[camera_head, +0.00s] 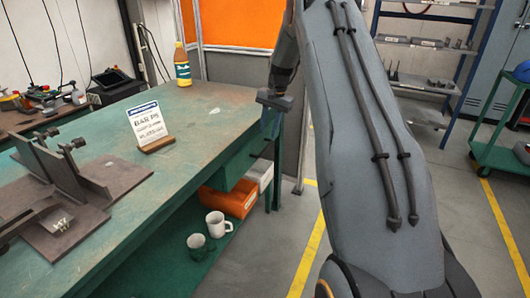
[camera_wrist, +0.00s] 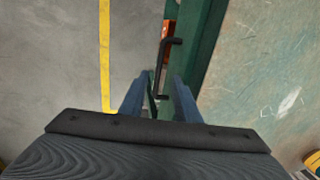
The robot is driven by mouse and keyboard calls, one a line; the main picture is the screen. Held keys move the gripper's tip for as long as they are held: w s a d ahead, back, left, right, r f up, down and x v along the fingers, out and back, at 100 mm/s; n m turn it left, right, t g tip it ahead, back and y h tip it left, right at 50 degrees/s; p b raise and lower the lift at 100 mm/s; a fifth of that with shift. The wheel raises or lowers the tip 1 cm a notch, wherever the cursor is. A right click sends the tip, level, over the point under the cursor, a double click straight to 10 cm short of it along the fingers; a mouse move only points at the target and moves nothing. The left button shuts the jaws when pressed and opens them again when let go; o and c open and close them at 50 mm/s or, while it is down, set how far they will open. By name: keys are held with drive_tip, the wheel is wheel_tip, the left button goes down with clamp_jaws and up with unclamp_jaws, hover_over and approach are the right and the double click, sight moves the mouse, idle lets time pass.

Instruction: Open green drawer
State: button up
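The green drawer (camera_head: 238,160) sits under the top of the green workbench, at its right end in the head view. Its black bar handle (camera_wrist: 165,62) shows in the wrist view, standing out from the green edge. My gripper (camera_head: 270,124) points down beside this end of the bench. In the wrist view my gripper (camera_wrist: 157,88) has its two blue-grey fingers apart, with nothing held. The near end of the handle lies between the fingers in the picture; I cannot tell whether they touch it. The drawer looks shut, though my arm hides part of the area.
The workbench (camera_head: 200,110) bears a metal fixture (camera_head: 70,180), a sign (camera_head: 147,125) and a yellow bottle (camera_head: 182,65). Below are an orange bin (camera_head: 228,198) and two mugs (camera_head: 217,224). Grey floor with yellow lines (camera_head: 310,255) lies right of the bench.

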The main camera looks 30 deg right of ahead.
sight(266, 149)
drive_tip(key=f, duration=0.2)
drive_tip(key=w+f, duration=0.1)
drive_tip(key=f, duration=0.5)
drive_tip(key=shift+w+a, duration=0.15)
drive_tip(key=shift+w, duration=0.1)
clamp_jaws()
